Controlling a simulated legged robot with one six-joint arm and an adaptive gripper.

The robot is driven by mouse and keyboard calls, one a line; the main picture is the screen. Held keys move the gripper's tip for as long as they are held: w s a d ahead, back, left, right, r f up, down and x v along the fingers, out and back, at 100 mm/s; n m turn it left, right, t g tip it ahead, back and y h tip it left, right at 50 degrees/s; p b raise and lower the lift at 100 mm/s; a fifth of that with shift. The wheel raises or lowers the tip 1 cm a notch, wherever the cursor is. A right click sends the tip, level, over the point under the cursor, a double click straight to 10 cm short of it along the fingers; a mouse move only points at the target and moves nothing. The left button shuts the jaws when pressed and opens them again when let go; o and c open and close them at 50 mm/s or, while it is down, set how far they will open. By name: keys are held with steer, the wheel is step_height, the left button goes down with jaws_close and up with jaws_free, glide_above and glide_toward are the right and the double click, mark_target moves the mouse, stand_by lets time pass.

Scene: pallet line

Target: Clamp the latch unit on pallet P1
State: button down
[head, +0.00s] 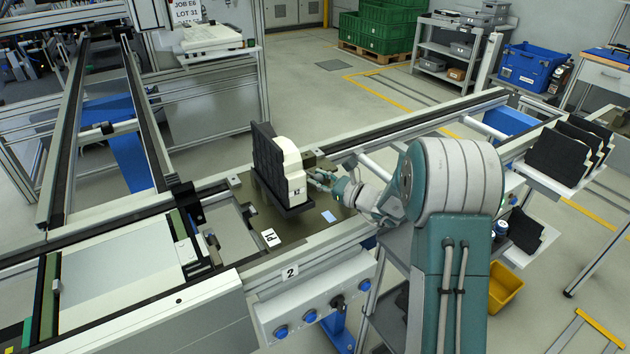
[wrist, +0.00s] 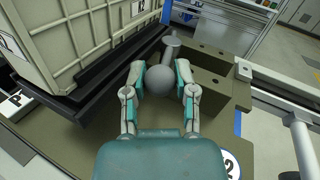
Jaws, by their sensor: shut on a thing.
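The latch unit (head: 291,168), a cream block with a black back plate and black base, stands upright on the olive pallet P1 (head: 296,228) in the head view. Its cream ribbed side (wrist: 85,40) fills the upper left of the wrist view. My gripper (wrist: 159,82) is beside it, with its two fingers closed on a grey ball knob (wrist: 158,83). A grey rod (wrist: 171,47) shows beyond the knob, next to an olive block (wrist: 211,80) on the pallet. In the head view my gripper (head: 319,180) is at the right of the unit; the knob is hard to make out there.
The pallet sits in a conveyor frame with a rail (head: 420,125) behind it. A front panel (head: 315,290) with blue buttons lies below. Black parts stand on a white shelf (head: 545,178) at the right. A yellow bin (head: 503,287) is below my arm.

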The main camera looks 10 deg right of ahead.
steer(key=shift+d+n+g+y, duration=0.15)
steer(key=shift+n+g+y, duration=0.15)
steer(key=shift+y, duration=0.1)
steer(key=c, duration=0.7)
jaws_free()
steer(key=v, duration=1.1)
steer(key=shift+s+d, duration=0.15)
steer(key=shift+d, duration=0.05)
steer(key=shift+s+d, duration=0.15)
steer(key=shift+c, duration=0.2)
